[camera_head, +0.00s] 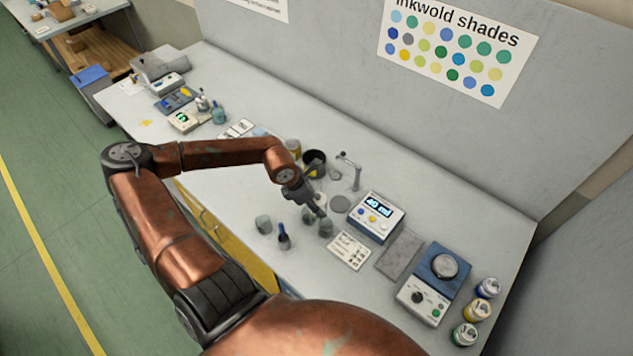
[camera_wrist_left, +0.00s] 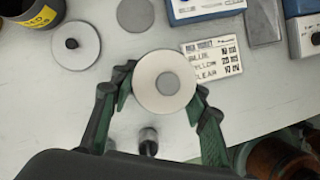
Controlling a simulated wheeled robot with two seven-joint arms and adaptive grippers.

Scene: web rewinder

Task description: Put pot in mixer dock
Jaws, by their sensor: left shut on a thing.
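My left gripper (camera_head: 318,222) is low over the middle of the bench, beside the printed card. In the left wrist view the gripper (camera_wrist_left: 165,88) has its green fingers closed on either side of a round white pot (camera_wrist_left: 165,70) with a grey centre. In the head view the gripper mostly hides the pot. A blue and white machine (camera_head: 436,284) with a round grey seat and black knob, which looks like the mixer dock, stands to the right; its edge shows in the wrist view (camera_wrist_left: 310,40). My right gripper is in neither view.
The card (camera_head: 349,251), a 40 ml display unit (camera_head: 376,217) and a grey plate (camera_head: 400,254) lie between gripper and machine. A tap (camera_head: 352,172) and black tub (camera_head: 314,161) stand behind. Paint cans (camera_head: 477,309) line the right.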

